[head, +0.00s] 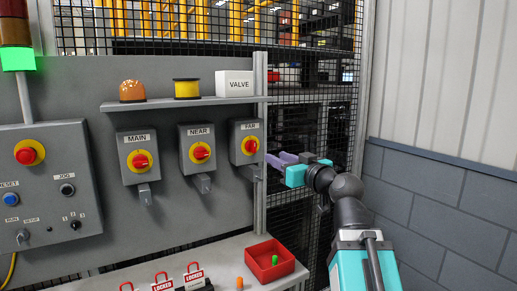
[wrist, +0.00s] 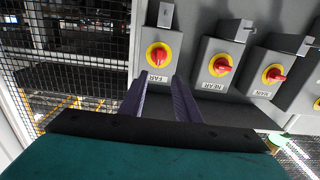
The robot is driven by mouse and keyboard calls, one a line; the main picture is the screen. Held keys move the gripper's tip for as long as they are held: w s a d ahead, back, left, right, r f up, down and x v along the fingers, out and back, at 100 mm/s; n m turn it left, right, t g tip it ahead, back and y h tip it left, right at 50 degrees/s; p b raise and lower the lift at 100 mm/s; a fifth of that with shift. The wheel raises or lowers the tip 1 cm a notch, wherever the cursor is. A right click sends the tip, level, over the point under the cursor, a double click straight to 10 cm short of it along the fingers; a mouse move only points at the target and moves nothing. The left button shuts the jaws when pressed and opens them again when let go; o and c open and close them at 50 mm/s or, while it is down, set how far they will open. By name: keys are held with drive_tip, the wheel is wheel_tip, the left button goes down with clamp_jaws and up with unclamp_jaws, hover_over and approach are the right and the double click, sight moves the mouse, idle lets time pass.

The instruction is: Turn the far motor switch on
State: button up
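The far motor switch (head: 250,146) is a grey box labelled FAR with a red knob on a yellow disc, rightmost of three on the grey panel. In the wrist view, which is upside down, its knob (wrist: 158,55) shows just beyond the fingertips. The exact angle of the knob is hard to tell. My gripper (head: 275,161) has purple fingers and is just right of and slightly below the far switch. In the wrist view the fingers (wrist: 158,88) are spread apart, with nothing between them. They seem to be clear of the knob.
The NEAR switch (head: 200,151) and MAIN switch (head: 140,161) are to the left. A shelf (head: 190,102) above holds a VALVE box (head: 234,84). Below are a red bin (head: 270,261) and red locks (head: 194,276). Mesh fence (head: 310,130) stands behind my gripper.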

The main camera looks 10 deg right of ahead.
sight(255, 146)
drive_tip(key=shift+w+d+p, duration=0.1)
drive_tip(key=shift+w+p, duration=0.15)
drive_tip(key=shift+p, duration=0.15)
drive_tip(key=shift+p+x, duration=3.6)
drive_tip(key=shift+x, duration=3.1)
clamp_jaws()
